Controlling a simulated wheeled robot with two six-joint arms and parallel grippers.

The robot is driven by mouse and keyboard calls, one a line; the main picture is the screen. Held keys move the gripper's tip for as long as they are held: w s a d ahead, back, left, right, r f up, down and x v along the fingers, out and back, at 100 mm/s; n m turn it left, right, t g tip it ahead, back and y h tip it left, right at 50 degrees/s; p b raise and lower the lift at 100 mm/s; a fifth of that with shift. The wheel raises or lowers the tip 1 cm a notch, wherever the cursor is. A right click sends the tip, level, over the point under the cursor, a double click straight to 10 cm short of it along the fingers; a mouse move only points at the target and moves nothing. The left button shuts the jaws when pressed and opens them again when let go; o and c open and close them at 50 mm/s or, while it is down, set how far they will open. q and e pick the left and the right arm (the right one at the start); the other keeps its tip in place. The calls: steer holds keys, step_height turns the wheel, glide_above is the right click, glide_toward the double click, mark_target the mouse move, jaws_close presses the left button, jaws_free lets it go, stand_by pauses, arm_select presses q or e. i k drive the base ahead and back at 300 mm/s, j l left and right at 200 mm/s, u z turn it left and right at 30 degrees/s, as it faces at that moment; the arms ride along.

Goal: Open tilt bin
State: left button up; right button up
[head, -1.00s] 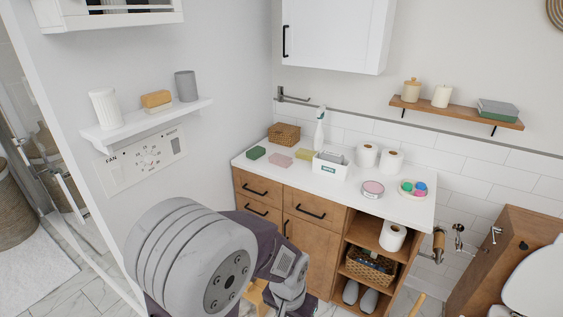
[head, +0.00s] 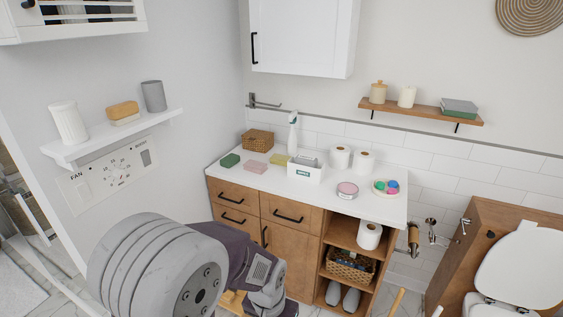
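No front is clearly recognisable as a tilt bin. A wooden vanity (head: 292,245) under a white countertop has closed drawers with black handles and a front with a vertical black handle, partly hidden by my arm. At the right stands a wooden cabinet (head: 468,245) with a small black knob (head: 490,234); its front looks closed. My arm's large grey joint and purple and grey links fill the lower left, in front of the vanity. No gripper fingers show in the head view.
A toilet (head: 518,265) stands at the right by the wooden cabinet. The countertop holds a tissue box (head: 306,172), toilet rolls (head: 340,158) and a spray bottle (head: 293,133). Open vanity shelves hold a basket (head: 350,266) and slippers. A white wall shelf (head: 105,140) juts out at left.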

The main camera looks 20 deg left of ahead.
mark_target(252, 224)
steer(key=u, duration=1.3)
steer(key=i+u, duration=0.25)
steer(key=i, duration=0.3)
steer(key=i+u, duration=0.2)
steer(key=i, duration=0.4)
steer(key=i+l+u, duration=0.25)
steer(key=i, duration=0.3)
steer(key=j, duration=0.1)
